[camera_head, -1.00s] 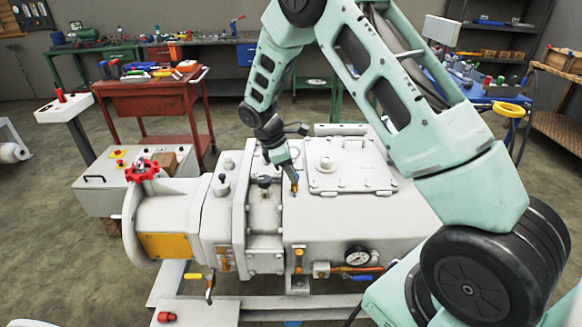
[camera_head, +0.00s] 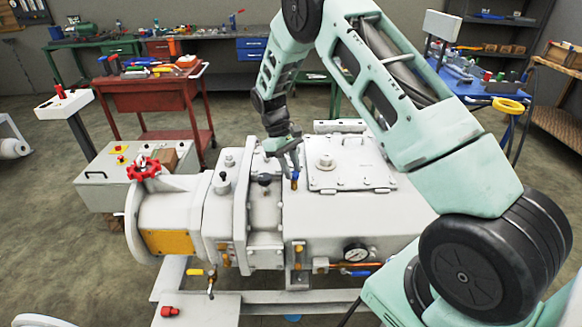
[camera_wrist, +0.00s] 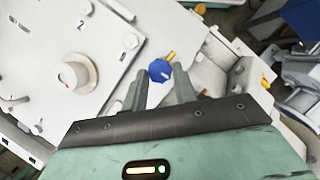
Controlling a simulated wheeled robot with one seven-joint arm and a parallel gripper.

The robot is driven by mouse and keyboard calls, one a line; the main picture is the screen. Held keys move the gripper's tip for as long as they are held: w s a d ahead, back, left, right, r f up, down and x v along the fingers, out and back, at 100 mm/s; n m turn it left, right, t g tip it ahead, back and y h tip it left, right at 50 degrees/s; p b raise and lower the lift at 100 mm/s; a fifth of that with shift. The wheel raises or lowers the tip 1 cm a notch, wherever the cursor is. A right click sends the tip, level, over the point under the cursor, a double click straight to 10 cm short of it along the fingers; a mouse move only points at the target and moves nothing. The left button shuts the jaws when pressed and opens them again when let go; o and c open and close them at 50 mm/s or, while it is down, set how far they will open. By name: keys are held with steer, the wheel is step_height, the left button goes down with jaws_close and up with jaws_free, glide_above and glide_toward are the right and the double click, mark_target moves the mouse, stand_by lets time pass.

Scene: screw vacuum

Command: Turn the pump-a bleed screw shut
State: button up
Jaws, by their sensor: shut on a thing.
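A small blue faceted knob with a pale mark on it, which I take for the bleed screw (camera_wrist: 160,71), stands on the white pump housing (camera_head: 330,215). In the wrist view the knob sits between the tips of my gripper (camera_wrist: 159,82), one finger on each side. In the head view the blue knob (camera_head: 295,181) shows just below the tips of my gripper (camera_head: 292,168), which points down at the top of the housing. My gripper is shut on the knob. The knob's lower part and any thread are hidden.
A square hatch plate (camera_head: 350,165) lies right of the knob. A red handwheel (camera_head: 143,168) is at the pump's left end, and a dark-topped fitting (camera_head: 265,181) stands left of my gripper. A gauge (camera_head: 355,254) and pipes line the front. A red cart (camera_head: 150,92) stands behind.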

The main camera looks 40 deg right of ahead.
steer(key=shift+m, duration=0.5)
steer(key=o, duration=1)
steer(key=b+v, duration=0.1)
steer(key=v, duration=1)
steer(key=b+v, duration=0.1)
steer(key=v, duration=0.5)
steer(key=shift+w+d+r+b, duration=0.1)
steer(key=shift+d+r+b, duration=0.15)
steer(key=shift+d+b, duration=0.1)
steer(key=shift+a, duration=0.1)
